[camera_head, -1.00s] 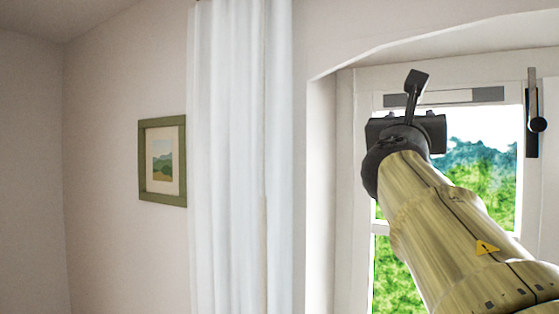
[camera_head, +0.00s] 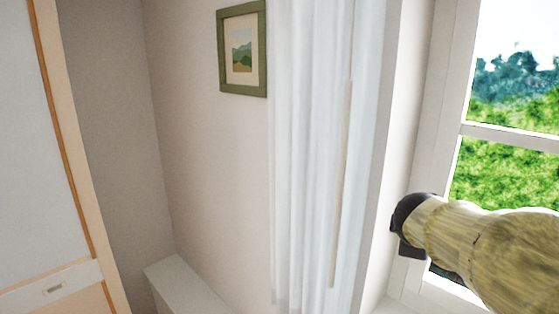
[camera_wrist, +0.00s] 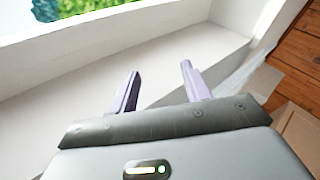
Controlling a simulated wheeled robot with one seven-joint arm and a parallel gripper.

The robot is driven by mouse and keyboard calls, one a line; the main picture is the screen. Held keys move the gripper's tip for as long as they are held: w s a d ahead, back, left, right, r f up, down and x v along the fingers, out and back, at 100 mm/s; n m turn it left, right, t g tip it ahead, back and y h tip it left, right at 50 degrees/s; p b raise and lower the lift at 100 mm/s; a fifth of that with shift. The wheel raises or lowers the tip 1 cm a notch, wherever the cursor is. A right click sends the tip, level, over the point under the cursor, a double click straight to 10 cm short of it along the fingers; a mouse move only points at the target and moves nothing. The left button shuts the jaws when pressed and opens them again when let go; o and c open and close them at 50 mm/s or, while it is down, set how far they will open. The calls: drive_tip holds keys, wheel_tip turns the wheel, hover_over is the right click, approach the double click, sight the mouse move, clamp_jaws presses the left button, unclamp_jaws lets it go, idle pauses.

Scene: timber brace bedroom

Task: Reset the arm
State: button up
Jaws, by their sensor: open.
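My gripper (camera_wrist: 160,85) shows in the wrist view with its two pale purple fingers apart and nothing between them. Beyond the fingers lies the white window sill (camera_wrist: 60,115), with a strip of window at the top left. In the head view my arm reaches in from the right edge, and its dark wrist end is in front of the window frame (camera_head: 437,120). The fingers are hidden in the head view.
A white curtain (camera_head: 310,150) hangs left of the window. A green-framed picture (camera_head: 226,50) is on the wall. A low white ledge (camera_head: 185,288) and a wooden-edged white cabinet (camera_head: 40,150) stand at the left. Wooden floor (camera_wrist: 299,60) shows at right.

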drive_tip(key=s+a+f+m+g+y, duration=0.1)
drive_tip(key=s+a+f+m, duration=0.3)
drive_tip(key=f, duration=0.4)
drive_tip(key=s+a+f+m+g+y+b, duration=0.1)
drive_tip(key=s+a+f+m+g+y, duration=0.1)
drive_tip(key=s+f, duration=0.4)
drive_tip(key=s+a+f+m+g+y, duration=0.2)
drive_tip(key=s+a+f+m, duration=0.3)
drive_tip(key=f, duration=0.5)
drive_tip(key=shift+s+a+f+m+g, duration=0.15)
drive_tip(key=shift+a+f+m+g, duration=0.1)
drive_tip(key=shift+a+m+g, duration=0.65)
drive_tip(key=shift+d, duration=0.1)
